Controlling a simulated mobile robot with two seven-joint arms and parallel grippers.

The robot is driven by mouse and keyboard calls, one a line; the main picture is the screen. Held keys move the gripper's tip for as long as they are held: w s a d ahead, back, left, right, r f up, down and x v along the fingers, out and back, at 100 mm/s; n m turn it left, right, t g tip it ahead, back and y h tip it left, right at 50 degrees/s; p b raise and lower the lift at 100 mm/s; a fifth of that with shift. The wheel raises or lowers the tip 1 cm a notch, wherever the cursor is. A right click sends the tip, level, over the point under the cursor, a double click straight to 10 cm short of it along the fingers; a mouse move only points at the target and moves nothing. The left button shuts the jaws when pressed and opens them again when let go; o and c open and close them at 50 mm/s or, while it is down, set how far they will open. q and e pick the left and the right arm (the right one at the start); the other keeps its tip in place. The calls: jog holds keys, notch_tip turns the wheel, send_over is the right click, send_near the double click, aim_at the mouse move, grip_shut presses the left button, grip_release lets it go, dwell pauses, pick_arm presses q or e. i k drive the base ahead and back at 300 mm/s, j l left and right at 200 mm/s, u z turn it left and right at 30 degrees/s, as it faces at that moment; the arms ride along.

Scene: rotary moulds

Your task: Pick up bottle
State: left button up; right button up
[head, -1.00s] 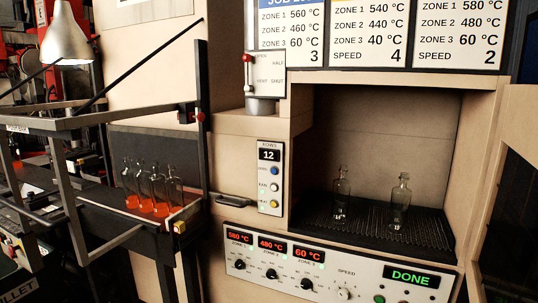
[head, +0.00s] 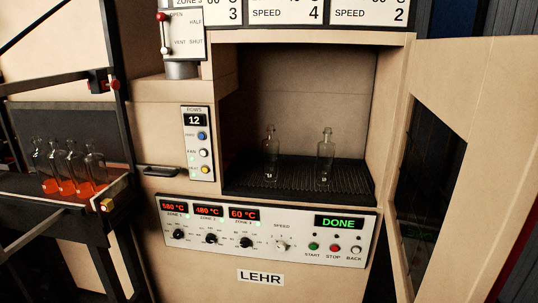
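Two clear glass bottles stand upright on a dark ribbed shelf (head: 300,180) inside the open lehr chamber. The left bottle (head: 270,155) and the right bottle (head: 325,157) stand apart from each other. More bottles (head: 72,168) stand in a row at the left, clear above and glowing orange-red at the base. They sit on a dark conveyor or bench. Neither of my grippers shows in the head view.
The lehr door (head: 440,160) is swung open at the right. Below the opening is a control panel (head: 265,232) reading DONE, with knobs and buttons. A lever box (head: 181,38) and a narrow button panel (head: 198,145) are left of the opening. Dark frame bars surround the left bench.

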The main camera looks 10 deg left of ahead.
aim_at(270, 146)
jog(key=i+j+u, duration=0.3)
jog(key=i+j, duration=0.55)
jog(key=j, duration=0.1)
